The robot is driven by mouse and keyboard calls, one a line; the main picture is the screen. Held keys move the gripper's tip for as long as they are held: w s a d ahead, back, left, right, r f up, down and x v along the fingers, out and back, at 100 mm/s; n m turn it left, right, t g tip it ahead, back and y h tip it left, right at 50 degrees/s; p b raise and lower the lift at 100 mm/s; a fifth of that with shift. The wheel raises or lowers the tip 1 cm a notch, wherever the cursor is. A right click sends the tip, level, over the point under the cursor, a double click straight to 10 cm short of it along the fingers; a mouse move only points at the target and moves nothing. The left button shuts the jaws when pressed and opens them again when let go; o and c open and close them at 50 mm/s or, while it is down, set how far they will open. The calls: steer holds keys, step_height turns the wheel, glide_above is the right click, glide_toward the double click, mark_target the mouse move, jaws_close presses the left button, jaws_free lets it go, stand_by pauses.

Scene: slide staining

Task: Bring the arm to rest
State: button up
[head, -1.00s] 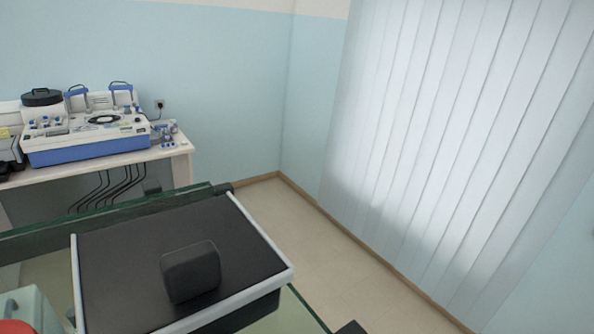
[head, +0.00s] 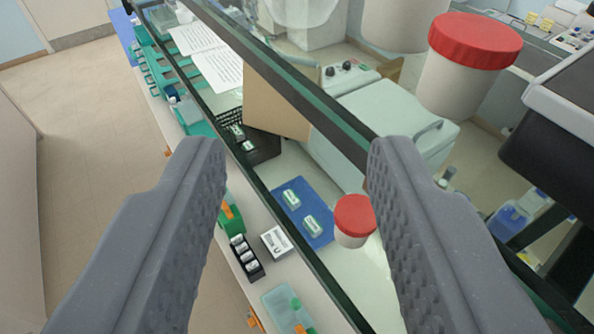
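My gripper (head: 298,150) shows large in the head view, with one grey ridged finger on each side. The fingers are wide apart and nothing is held between them. Beyond and below the gap lie a bench and a glass shelf edge. A blue mat (head: 294,207) with two small pale items on it shows between the fingers. A white jar with a red lid (head: 354,214) stands near the right finger. The rest of my arm is not clearly in view.
A glass shelf edge (head: 305,92) crosses the view diagonally. A larger red-lidded jar (head: 470,60) stands at upper right. A pale box with a handle (head: 390,120), papers (head: 205,50) and green racks (head: 160,75) are beyond. Open floor (head: 95,130) lies left.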

step_height(320, 180, down, 11)
steer(key=b, duration=1.1)
steer(key=shift+f, duration=0.15)
steer(key=shift+w, duration=0.1)
